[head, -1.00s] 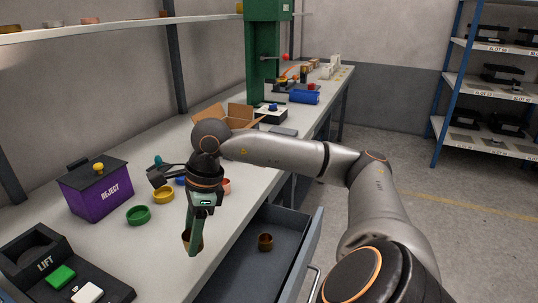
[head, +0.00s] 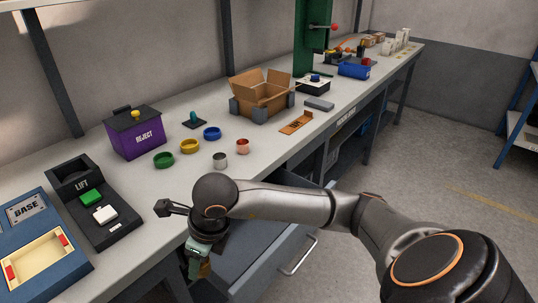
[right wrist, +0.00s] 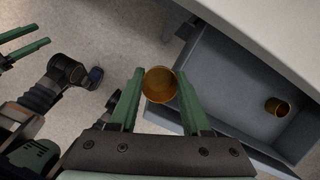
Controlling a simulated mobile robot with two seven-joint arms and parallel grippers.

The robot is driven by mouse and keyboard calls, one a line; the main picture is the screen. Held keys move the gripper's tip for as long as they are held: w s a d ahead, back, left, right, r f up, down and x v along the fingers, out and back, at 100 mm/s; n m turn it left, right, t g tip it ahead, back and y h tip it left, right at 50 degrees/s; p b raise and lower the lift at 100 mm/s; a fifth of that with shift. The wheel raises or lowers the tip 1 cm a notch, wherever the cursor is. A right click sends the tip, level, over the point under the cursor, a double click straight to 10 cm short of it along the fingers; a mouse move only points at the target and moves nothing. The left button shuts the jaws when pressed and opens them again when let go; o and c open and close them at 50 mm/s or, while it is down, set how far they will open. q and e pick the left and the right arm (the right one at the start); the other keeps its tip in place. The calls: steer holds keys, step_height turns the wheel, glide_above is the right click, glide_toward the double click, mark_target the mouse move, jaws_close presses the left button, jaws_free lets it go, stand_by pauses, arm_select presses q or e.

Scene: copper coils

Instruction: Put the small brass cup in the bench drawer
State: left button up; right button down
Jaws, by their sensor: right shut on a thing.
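My right gripper (right wrist: 160,76) is shut on a small brass cup (right wrist: 160,88), seen from above between the green fingertips. In the head view the right gripper (head: 196,262) points down at the bench's front edge, and the cup is mostly hidden. The bench drawer (right wrist: 225,82) is pulled open. In the right wrist view the held cup is left of the drawer, outside its side wall. A second brass-coloured cup (right wrist: 277,107) lies inside the drawer. In the head view my arm covers part of the drawer (head: 262,262). My left gripper (right wrist: 24,42) shows open and empty.
On the bench stand a purple reject box (head: 135,138), green (head: 163,160), yellow (head: 190,146) and blue (head: 212,133) rings, a grey cup (head: 220,160), a copper cup (head: 242,146) and an open carton (head: 262,97). The lift pad (head: 95,205) is at left.

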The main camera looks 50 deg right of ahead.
steer(key=shift+s+a, duration=0.1)
steer(key=shift+d+f, duration=0.25)
steer(key=shift+d, duration=0.05)
steer(key=w+d+f, duration=0.2)
steer(key=d+f, duration=0.1)
steer(key=w+d+f, duration=0.2)
steer(key=w+d, duration=0.1)
steer(key=w+d+f, duration=0.2)
steer(key=d+f, duration=0.1)
steer(key=shift+w+d+f+b, duration=0.3)
steer(key=shift+w+d, duration=0.1)
steer(key=shift+w+d+f, duration=0.15)
steer(key=shift+d+f, duration=0.1)
steer(key=shift+f, duration=0.15)
steer(key=shift+w+d+f, duration=0.1)
steer(key=shift+f, duration=1.55)
